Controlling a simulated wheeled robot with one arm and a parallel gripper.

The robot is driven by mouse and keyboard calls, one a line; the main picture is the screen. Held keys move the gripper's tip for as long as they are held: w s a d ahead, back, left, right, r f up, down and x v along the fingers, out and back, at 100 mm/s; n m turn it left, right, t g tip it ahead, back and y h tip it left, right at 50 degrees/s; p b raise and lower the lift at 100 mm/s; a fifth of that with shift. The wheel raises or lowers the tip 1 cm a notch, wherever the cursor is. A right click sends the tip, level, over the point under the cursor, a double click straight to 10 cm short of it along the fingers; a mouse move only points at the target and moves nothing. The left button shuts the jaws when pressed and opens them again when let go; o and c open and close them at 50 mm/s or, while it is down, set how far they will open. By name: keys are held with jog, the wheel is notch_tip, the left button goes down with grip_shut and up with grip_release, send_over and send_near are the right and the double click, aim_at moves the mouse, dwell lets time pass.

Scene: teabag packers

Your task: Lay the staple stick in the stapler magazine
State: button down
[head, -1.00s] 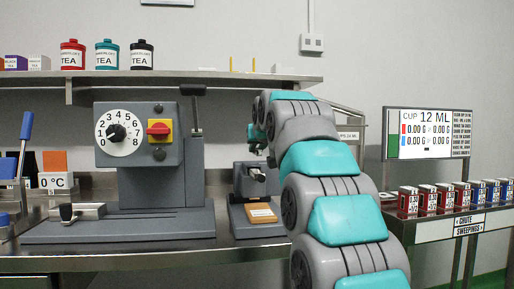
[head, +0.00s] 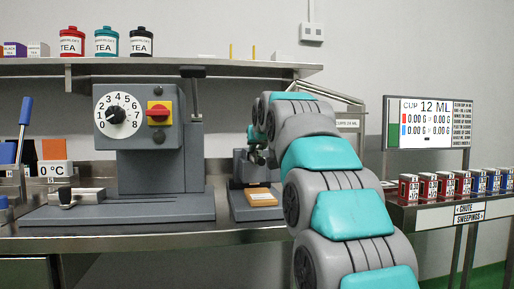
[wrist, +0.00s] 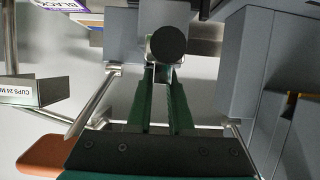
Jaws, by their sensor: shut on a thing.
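The stapler is the small grey machine (head: 237,169) on the bench, with an amber block (head: 261,196) at its front. My gripper (head: 260,157) is close to the stapler's upper part in the head view; whether they touch cannot be told. In the wrist view my gripper's green fingers (wrist: 161,85) are shut on a small pale metal piece (wrist: 162,73), which looks like the staple stick. A round dark knob (wrist: 168,43) shows just beyond the fingertips. The magazine cannot be made out, and the stick is too small to see in the head view.
A large grey machine (head: 140,150) with a dial and red switch stands left of the stapler. A shelf (head: 190,72) with tea tins runs above. Right are a display (head: 430,122) and a row of red and blue boxes (head: 445,186). Bare bench front (head: 150,238) is clear.

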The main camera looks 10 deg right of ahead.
dwell(0.3)
jog(key=c, duration=0.7)
grip_release()
jog(key=shift+c, duration=0.2)
jog(key=v, duration=0.7)
jog(key=shift+s, duration=0.4)
jog(key=shift+r, duration=0.15)
